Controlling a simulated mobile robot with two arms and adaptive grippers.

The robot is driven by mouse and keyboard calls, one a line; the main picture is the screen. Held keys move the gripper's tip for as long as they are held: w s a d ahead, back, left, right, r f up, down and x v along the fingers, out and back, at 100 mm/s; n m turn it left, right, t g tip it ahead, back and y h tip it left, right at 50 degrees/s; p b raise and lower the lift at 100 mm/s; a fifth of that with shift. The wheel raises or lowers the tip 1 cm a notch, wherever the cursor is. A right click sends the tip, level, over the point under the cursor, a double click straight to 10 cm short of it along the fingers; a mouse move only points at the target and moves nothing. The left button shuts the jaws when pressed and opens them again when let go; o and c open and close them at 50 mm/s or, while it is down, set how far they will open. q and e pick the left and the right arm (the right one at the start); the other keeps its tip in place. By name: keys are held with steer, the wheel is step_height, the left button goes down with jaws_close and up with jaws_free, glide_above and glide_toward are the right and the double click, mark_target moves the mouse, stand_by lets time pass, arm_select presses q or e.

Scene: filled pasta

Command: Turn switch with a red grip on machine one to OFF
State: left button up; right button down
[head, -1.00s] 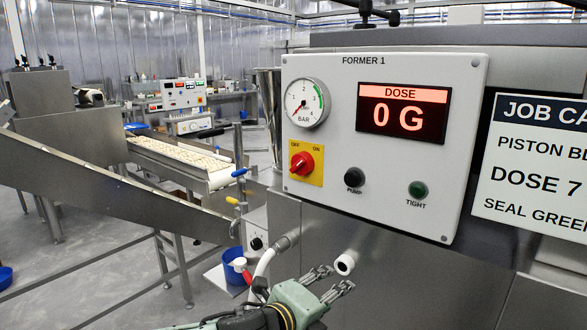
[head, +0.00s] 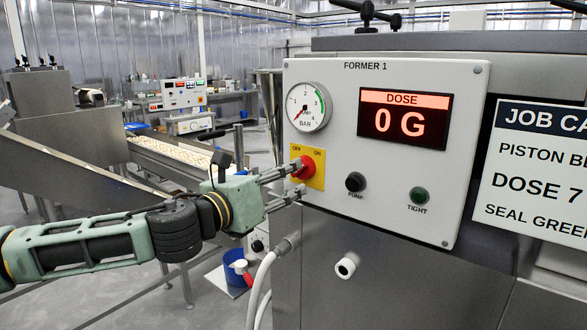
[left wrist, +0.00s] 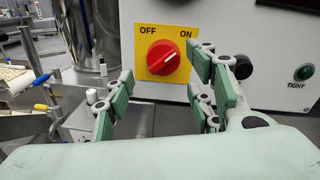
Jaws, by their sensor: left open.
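The switch has a round red grip (head: 308,167) on a yellow plate (head: 319,180) marked OFF at left and ON at right, on the FORMER 1 panel (head: 465,150). In the left wrist view the red grip (left wrist: 164,58) shows whole, and its pale mark points up and right, toward ON. My left gripper (head: 298,179) is open and empty in front of the plate, its fingers pointing at the panel; one fingertip overlaps the grip in the head view. In the left wrist view the fingers stand either side of and below the grip. Contact cannot be told. My right gripper is out of view.
A pressure gauge (head: 307,107) sits above the switch, a black PUMP button (head: 355,182) and green TIGHT button (head: 418,196) to its right. A DOSE display (head: 403,119) reads 0 G. A white hose (head: 262,275) hangs below the gripper. A conveyor (head: 170,155) stands behind.

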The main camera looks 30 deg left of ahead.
arm_select(q)
steer(key=w+p, duration=0.1)
steer(key=w, duration=0.4)
steer(key=shift+w, duration=0.1)
steer(key=c, duration=1)
steer(key=shift+c, duration=0.2)
